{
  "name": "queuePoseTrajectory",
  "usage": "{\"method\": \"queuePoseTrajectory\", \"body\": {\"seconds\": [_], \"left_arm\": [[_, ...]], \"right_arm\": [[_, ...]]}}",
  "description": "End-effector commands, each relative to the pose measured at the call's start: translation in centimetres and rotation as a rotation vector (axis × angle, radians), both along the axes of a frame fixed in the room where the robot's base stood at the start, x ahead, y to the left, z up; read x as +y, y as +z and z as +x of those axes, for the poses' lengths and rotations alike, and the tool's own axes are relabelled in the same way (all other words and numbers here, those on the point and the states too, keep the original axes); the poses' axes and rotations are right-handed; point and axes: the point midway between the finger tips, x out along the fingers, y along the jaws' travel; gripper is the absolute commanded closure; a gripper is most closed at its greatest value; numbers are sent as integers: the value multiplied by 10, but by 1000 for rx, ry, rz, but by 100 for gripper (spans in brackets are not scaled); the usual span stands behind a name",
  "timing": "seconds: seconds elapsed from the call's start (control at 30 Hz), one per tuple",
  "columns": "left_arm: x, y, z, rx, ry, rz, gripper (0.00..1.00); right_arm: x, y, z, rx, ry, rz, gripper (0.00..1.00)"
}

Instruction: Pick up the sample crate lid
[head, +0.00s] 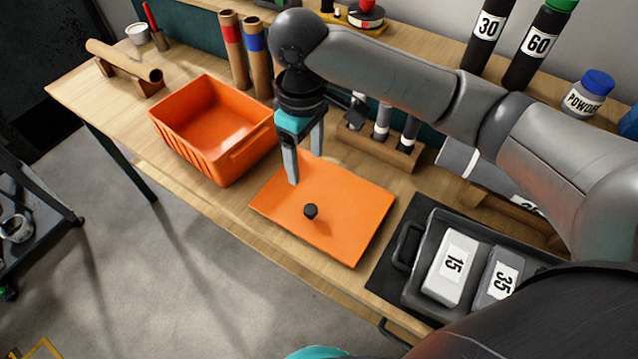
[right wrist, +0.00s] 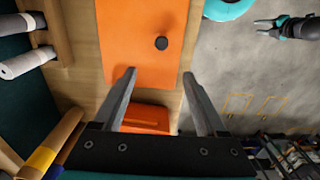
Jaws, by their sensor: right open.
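The sample crate lid (head: 345,220) is a flat orange panel with a small black knob (head: 310,211). It lies on the wooden bench beside the open orange crate (head: 205,130). In the right wrist view the lid (right wrist: 130,35) and its knob (right wrist: 161,43) are ahead of the fingers. My right gripper (head: 304,168) is open and empty over the lid's far-left part, its fingers pointing down, apart from the knob. It also shows in the right wrist view (right wrist: 159,74).
A black tray (head: 408,240) with boxes marked 15 and 35 stands right of the lid. A wooden rack (head: 385,150) with several small tubes is behind it. Cardboard tubes (head: 233,55) stand behind the crate. The bench's front edge runs close to the lid.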

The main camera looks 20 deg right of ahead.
Motion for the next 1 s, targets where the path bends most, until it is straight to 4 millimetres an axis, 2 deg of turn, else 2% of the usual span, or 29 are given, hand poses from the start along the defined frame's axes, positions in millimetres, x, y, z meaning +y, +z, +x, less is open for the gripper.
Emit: {"method": "queuePoseTrajectory", "body": {"seconds": [0.2, 0.3, 0.47, 0.67, 0.73, 0.9, 1.0], "left_arm": [[-2, -16, -41, 65, 1, -1, 58], [-8, -21, -51, 80, 2, -7, 58], [-11, -26, -48, 75, 0, -12, 58], [-12, -28, -29, 45, 0, -14, 58], [-12, -31, -25, 38, 0, -14, 58], [-9, -39, -25, 38, 0, -11, 58], [-8, -41, -27, 41, -1, -9, 58]], "right_arm": [[-1, -47, -2, 6, -1, -2, 26], [-1, -68, -2, 6, -2, -2, 26], [-1, -90, -1, 3, -2, -1, 26], [-1, -102, -2, 4, -2, 0, 26], [-1, -112, -3, 4, -2, -1, 26], [-2, -138, -3, 2, -3, -2, 26], [-2, -147, -4, 2, -3, -1, 26]]}}
